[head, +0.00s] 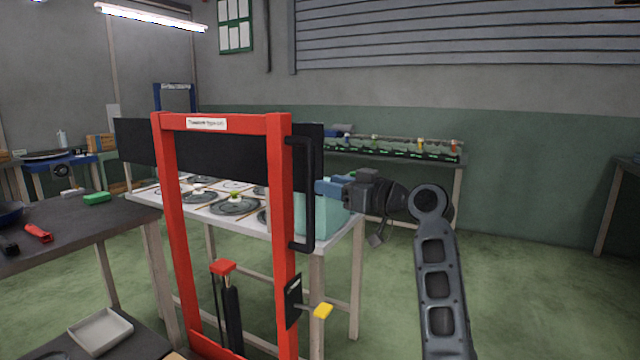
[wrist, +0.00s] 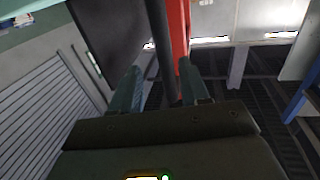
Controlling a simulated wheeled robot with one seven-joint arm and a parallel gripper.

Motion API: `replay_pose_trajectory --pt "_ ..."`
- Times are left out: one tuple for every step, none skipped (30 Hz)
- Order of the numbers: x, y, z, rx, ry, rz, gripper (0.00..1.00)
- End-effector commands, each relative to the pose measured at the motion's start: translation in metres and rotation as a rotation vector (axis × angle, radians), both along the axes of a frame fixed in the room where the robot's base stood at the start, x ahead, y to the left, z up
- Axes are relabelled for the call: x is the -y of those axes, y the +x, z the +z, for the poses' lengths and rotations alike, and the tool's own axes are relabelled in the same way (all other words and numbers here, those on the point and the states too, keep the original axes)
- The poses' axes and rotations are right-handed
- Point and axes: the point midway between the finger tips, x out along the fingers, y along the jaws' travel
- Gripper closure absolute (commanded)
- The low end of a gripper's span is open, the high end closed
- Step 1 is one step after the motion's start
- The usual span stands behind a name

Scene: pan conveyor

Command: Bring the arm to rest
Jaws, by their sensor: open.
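My arm reaches from the lower right of the head view, bent at the elbow, with its wrist out to the left. My gripper (head: 322,187) has bluish fingers pointing left, just right of the black handle (head: 309,195) on a red frame (head: 281,210). In the wrist view my gripper (wrist: 160,68) is open, its two fingers apart. The black handle bar (wrist: 158,40) shows between them, with the red frame (wrist: 179,35) behind. The fingers do not look closed on the bar. Whether they touch it, I cannot tell.
A white table (head: 345,229) with several plates stands behind the red frame, a teal box (head: 330,222) at its right end. A dark workbench (head: 95,228) is at left. A long shelf (head: 390,150) lines the back wall. The floor (head: 540,290) at right is clear.

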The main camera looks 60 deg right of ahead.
Motion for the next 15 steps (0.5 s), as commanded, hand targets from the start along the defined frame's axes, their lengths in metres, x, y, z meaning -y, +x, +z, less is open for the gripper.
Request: replay_pose_trajectory --pt "-0.0002 -0.006 -0.0003 0.0 0.0 -0.002 0.55" --pt "-0.0006 -0.0085 -0.0002 -0.001 0.0 -0.002 0.55" --pt "-0.0013 -0.0113 -0.0001 -0.001 0.0 -0.002 0.55" --pt "-0.0018 -0.0129 -0.0001 -0.001 0.0 -0.001 0.55" --pt "-0.0021 -0.0141 -0.0001 0.0 0.0 -0.001 0.55" --pt "-0.0023 -0.015 -0.0001 0.0 0.0 -0.001 0.55" --pt "-0.0025 -0.0154 -0.0001 0.0 0.0 0.0 0.55" --pt "-0.0025 -0.0156 -0.0001 0.0 0.0 0.0 0.55" --pt "-0.0025 -0.0156 -0.0001 0.0 0.0 0.0 0.55" --pt "-0.0025 -0.0156 -0.0001 0.0 0.0 0.0 0.55" --pt "-0.0025 -0.0155 -0.0001 0.0 0.0 0.0 0.55" --pt "-0.0025 -0.0155 0.0 0.0 0.0 0.0 0.55" --pt "-0.0024 -0.0154 0.0 0.0 0.0 0.0 0.55" --pt "-0.0024 -0.0154 0.0 0.0 0.0 0.0 0.55" --pt "-0.0024 -0.0154 0.0 0.0 0.0 0.0 0.55"
